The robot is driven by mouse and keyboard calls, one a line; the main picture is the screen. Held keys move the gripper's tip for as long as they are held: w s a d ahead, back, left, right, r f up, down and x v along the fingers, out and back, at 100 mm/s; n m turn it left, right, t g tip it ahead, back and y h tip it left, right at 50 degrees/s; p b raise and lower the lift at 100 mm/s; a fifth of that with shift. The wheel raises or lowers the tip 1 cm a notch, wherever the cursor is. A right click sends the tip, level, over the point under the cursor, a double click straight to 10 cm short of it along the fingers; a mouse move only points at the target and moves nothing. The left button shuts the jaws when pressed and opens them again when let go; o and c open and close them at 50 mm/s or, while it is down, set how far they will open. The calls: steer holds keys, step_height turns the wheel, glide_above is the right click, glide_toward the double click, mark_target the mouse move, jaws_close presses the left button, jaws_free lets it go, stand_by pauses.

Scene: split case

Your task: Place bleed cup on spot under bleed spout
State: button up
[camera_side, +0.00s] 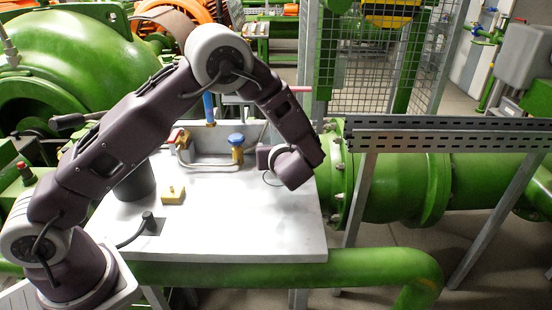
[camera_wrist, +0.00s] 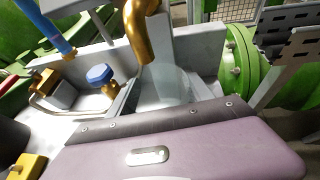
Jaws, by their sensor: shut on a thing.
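In the wrist view a clear, pale cup (camera_wrist: 168,86) sits between the grey fingers of my gripper (camera_wrist: 165,92), which is shut on it. The brass bleed spout (camera_wrist: 138,38) curves down just above and to the left of the cup's rim. I cannot tell whether the cup touches the surface below. The spot under the spout is hidden by the cup and my gripper. In the side view my gripper (camera_side: 268,160) is low over the back right of the white table, with its fingers and the cup mostly hidden by my wrist.
A brass valve with a blue knob (camera_side: 236,140) stands left of my gripper, with a looped pipe beside it. The white table (camera_side: 240,225) is clear in front. A yellow block (camera_side: 172,194) and a dark cylinder (camera_side: 135,183) are at its left. A green flanged pipe (camera_side: 400,185) lies right.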

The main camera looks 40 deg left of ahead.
steer(key=shift+d+f, duration=0.15)
steer(key=shift+f, duration=1.4)
steer(key=shift+f, duration=0.1)
steer(key=o, duration=1.4)
steer(key=shift+c, duration=0.2)
